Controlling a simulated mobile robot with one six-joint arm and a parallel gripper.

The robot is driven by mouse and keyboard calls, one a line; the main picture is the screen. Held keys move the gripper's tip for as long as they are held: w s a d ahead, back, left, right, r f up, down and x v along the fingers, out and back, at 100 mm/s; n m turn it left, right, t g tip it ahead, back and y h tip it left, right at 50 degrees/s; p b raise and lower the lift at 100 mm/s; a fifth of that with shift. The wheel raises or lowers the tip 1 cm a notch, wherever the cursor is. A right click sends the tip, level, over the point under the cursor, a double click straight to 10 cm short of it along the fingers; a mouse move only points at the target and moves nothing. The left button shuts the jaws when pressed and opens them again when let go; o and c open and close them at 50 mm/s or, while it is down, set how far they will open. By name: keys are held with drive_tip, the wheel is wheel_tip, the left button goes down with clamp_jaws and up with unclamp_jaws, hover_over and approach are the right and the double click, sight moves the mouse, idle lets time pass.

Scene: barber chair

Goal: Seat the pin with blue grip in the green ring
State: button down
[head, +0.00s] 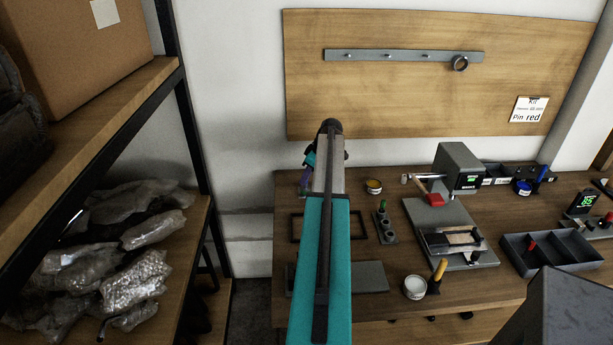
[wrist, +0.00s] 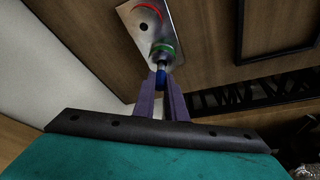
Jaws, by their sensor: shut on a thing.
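In the wrist view, my gripper (wrist: 160,92) has purple fingers shut on the pin with blue grip (wrist: 160,78). The pin's pale shank points away from the fingers toward the green ring (wrist: 163,49). The green ring lies around a socket on a metal plate (wrist: 128,12). The shank end overlaps the near side of this socket, and I cannot tell whether it is inside or just in front. In the head view, my gripper (head: 305,182) shows only partly, past my arm. The pin and the green ring are hidden there.
The plate also has a dark hole (wrist: 143,26) and a red ring (wrist: 150,3). Shelving stands left.

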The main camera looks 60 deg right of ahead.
drive_tip(key=shift+f, duration=0.15)
drive_tip(key=c, duration=1.8)
unclamp_jaws()
drive_tip(key=b+v, duration=0.2)
drive_tip(key=v, duration=1)
drive_tip(key=shift+b, duration=0.35)
drive_tip(key=shift+r, duration=0.25)
